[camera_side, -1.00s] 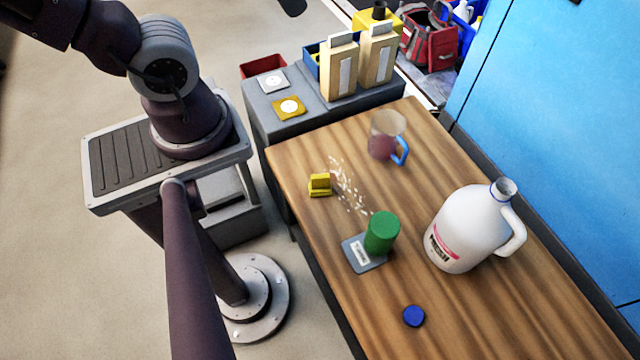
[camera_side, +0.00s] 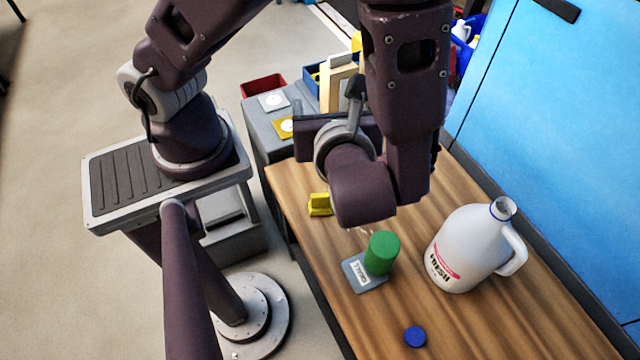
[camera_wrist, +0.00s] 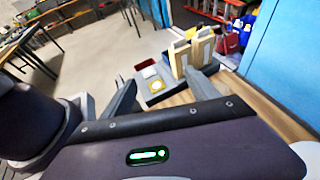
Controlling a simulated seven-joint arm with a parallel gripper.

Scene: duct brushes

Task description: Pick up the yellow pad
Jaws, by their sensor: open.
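The yellow pad (camera_side: 283,127) is a flat square with a white disc on it. It lies on the grey cabinet beside the wooden table, partly covered by my gripper in the side view. In the wrist view the yellow pad (camera_wrist: 157,86) shows ahead, between my fingers. My gripper (camera_wrist: 161,79) is open and empty, with its fingers pointing towards the cabinet. It is apart from the pad as seen from the wrist.
A white pad (camera_side: 273,101) lies beside the yellow one. Tan cartons (camera_side: 341,86) and a red bin (camera_side: 263,88) are close by. The table holds a yellow block (camera_side: 320,204), green cylinder (camera_side: 382,253), white jug (camera_side: 465,245) and blue cap (camera_side: 415,336). A blue wall (camera_side: 560,130) stands right.

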